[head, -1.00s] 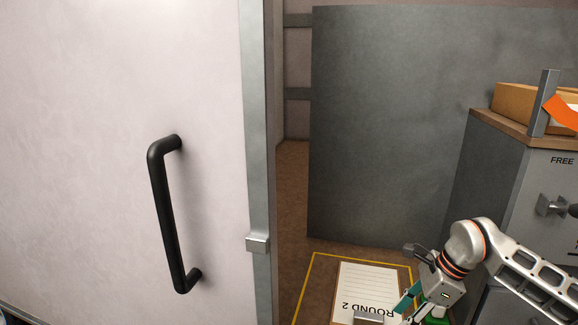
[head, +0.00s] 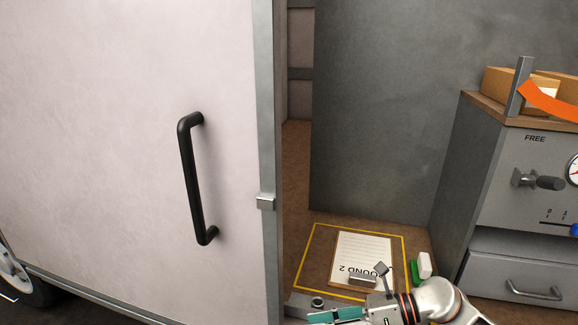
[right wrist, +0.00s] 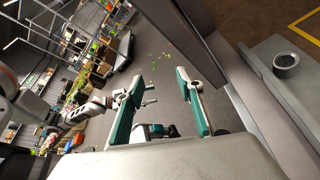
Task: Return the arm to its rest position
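My right arm comes in at the bottom right of the head view, low in front of the floor by the door edge. Its gripper (head: 338,315) is partly cut off by the lower border, with a teal finger showing. In the right wrist view the two teal fingers of my right gripper (right wrist: 160,78) stand apart with nothing between them. A white jointed arm with dark and orange rings (right wrist: 85,108), seemingly my left arm, shows at the left of that view. Its gripper state is unclear. My left gripper does not show in the head view.
A pale door with a black handle (head: 190,180) fills the left. A clipboard marked ROUND 2 (head: 365,255) lies inside a yellow outline. A green and white item (head: 422,268) lies beside it. A grey cabinet marked FREE (head: 530,185) stands right, with a wooden box (head: 495,82) on top.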

